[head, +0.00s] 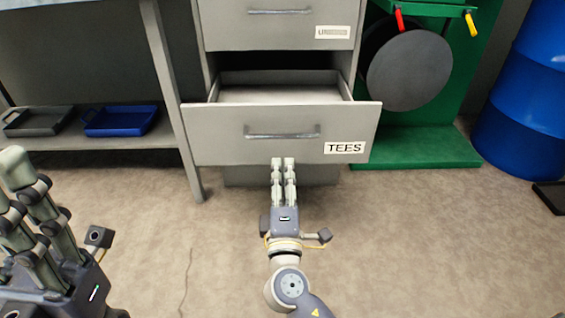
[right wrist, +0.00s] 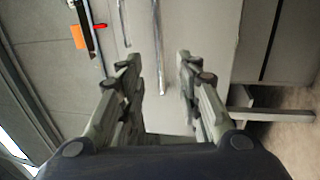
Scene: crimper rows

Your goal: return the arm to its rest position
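My right gripper (head: 283,163) is in front of the lower edge of the open drawer labelled TEES (head: 220,135), below its handle (head: 282,133). In the right wrist view its two fingers (right wrist: 157,70) stand apart with nothing between them. In the head view the fingertips overlap the drawer front's bottom edge; I cannot tell whether they touch it. My left gripper (head: 10,180) is at the lower left edge of the head view, over the floor. Its fingers look apart and empty, with one tip cut off by the frame edge.
The drawer above (head: 275,35) is shut. A bench (head: 155,70) with a grey tray (head: 38,121) and a blue tray (head: 120,121) on its shelf is at the left. A green stand (head: 430,148) and blue drum (head: 520,115) are at the right. Floor in front is clear.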

